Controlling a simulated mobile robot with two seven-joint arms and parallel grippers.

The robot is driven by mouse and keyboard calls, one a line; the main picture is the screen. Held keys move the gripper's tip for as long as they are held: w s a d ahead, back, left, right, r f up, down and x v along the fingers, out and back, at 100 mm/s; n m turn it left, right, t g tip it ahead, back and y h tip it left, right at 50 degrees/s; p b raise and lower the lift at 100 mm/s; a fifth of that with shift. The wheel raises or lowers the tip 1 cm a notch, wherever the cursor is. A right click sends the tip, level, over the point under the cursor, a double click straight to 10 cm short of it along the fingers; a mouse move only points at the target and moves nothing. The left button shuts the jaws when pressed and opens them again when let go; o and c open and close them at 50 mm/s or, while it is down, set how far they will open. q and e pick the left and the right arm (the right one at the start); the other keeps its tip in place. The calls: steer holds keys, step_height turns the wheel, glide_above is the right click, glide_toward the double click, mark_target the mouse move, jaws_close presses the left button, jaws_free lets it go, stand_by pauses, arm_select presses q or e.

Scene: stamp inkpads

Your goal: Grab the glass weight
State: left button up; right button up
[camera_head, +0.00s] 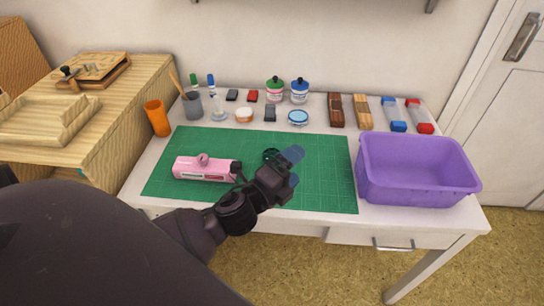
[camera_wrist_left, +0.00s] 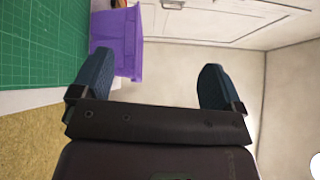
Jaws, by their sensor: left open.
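The glass weight is hard to single out; a small clear object (camera_head: 218,113) at the back left of the table, beside the grey cup, may be it. My left gripper (camera_head: 296,167) is open and empty above the right part of the green mat (camera_head: 325,190), well to the right of and nearer than that clear object. In the left wrist view its two blue fingers (camera_wrist_left: 155,75) are spread wide with nothing between them. My right gripper is not in view.
A pink device (camera_head: 202,170) lies on the mat's left, and a dark round thing (camera_head: 271,155) sits partly behind my gripper. A purple bin (camera_head: 415,172) stands at the right. Jars, inkpads (camera_head: 298,117), stamps and an orange cup (camera_head: 157,118) line the back and left.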

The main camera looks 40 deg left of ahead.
arm_select(q)
steer(key=w+d+r+m+g+h, duration=0.1)
steer(key=w+d+r+m+h, duration=0.15)
steer(key=d+m+h, duration=0.4)
steer(key=m+g+y, duration=0.9)
steer(key=m+g, duration=0.8)
steer(key=m, duration=1.3)
glide_toward(272, 153)
step_height(272, 153, down, 10)
steer(key=shift+w+f+b, duration=0.1)
steer(key=shift+f+b, duration=0.1)
steer(key=shift+b, duration=0.45)
steer(key=shift+c, duration=0.4)
steer(key=c, duration=1)
